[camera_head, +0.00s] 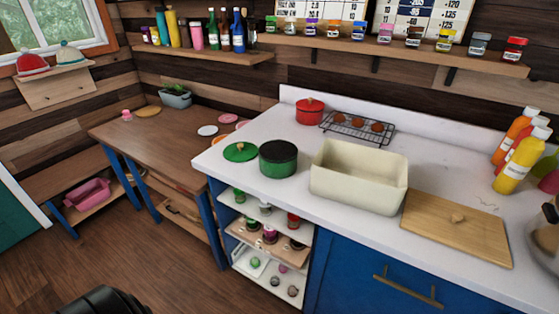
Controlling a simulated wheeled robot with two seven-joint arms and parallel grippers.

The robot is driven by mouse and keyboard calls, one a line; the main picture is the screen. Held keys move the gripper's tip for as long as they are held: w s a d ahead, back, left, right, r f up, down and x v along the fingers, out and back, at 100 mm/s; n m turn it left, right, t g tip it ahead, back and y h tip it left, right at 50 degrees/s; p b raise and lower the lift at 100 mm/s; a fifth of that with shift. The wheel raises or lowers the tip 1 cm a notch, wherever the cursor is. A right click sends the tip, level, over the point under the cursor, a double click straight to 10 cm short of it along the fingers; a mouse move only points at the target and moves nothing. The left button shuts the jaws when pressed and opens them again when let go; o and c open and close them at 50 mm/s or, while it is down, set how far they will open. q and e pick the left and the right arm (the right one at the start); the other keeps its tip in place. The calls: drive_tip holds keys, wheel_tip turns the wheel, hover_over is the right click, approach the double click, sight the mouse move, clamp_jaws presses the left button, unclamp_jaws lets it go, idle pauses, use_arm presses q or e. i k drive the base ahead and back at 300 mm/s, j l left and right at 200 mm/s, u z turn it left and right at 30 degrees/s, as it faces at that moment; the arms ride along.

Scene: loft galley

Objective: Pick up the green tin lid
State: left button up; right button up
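The green tin lid (240,151) lies flat on the white counter near its left end, with a small knob on top. The green tin (278,164) stands open just to the right of the lid, its inside dark. The lid lies beside the tin, not on it. A black rounded part of what looks like my own left arm shows at the bottom left edge, well away from the lid and over the floor. No gripper fingers show in this view, left or right.
A cream basin (358,180) and a wooden board (457,226) stand to the right on the counter. A red pot (310,111) and a wire rack (357,128) are behind. Several bottles stand at the far right. A lower wooden table (160,148) is at left. Open floor lies in front.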

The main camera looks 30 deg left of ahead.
sight(242, 151)
drive_tip(key=u, duration=1.35)
drive_tip(key=i+j+z, duration=0.1)
drive_tip(key=z, duration=0.35)
drive_tip(key=j+z, duration=0.2)
drive_tip(key=z, duration=0.25)
drive_tip(key=i+j+z, duration=0.1)
drive_tip(key=z, duration=0.35)
drive_tip(key=j, duration=0.1)
